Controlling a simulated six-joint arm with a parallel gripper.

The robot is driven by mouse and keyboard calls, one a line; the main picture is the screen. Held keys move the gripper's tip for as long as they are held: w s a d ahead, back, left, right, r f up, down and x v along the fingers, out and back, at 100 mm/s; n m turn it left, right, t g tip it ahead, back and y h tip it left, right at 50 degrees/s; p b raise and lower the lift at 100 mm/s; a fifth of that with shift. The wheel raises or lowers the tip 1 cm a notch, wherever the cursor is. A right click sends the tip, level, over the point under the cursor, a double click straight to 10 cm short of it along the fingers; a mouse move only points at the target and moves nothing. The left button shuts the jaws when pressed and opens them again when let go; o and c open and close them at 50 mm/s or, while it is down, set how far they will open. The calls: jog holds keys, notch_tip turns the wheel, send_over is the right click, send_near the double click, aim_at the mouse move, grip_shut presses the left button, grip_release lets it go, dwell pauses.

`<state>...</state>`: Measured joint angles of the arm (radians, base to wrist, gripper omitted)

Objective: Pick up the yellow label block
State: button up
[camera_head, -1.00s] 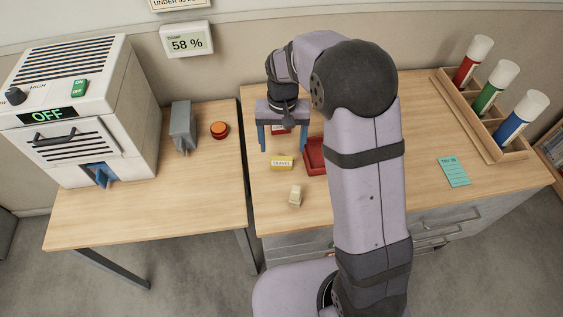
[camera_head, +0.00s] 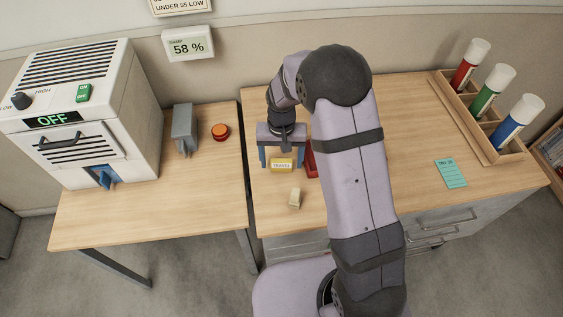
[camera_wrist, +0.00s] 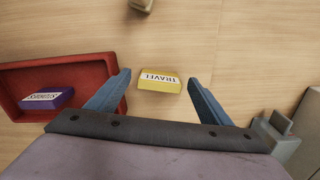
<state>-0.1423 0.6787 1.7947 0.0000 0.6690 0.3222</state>
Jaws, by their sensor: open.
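The yellow label block (camera_head: 281,165), marked TRAVEL, lies flat on the wooden desk. In the wrist view the yellow block (camera_wrist: 159,83) sits between the tips of my two blue fingers, with a gap on each side. My gripper (camera_head: 282,157) is open and points down just above and behind the block in the head view. The same gripper (camera_wrist: 158,76) shows empty in the wrist view. No finger visibly touches the block; its exact height above the desk is hard to tell.
A red tray (camera_wrist: 62,64), partly hidden by my arm in the head view, stands close beside one finger. It holds a purple label block (camera_wrist: 47,98). A small cream block (camera_head: 294,198) lies nearer the desk's front edge. A tube rack (camera_head: 478,130) stands far right.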

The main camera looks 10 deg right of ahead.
jog(key=shift+f, duration=0.55)
jog(key=c, duration=1.1)
jog(key=shift+r, duration=0.15)
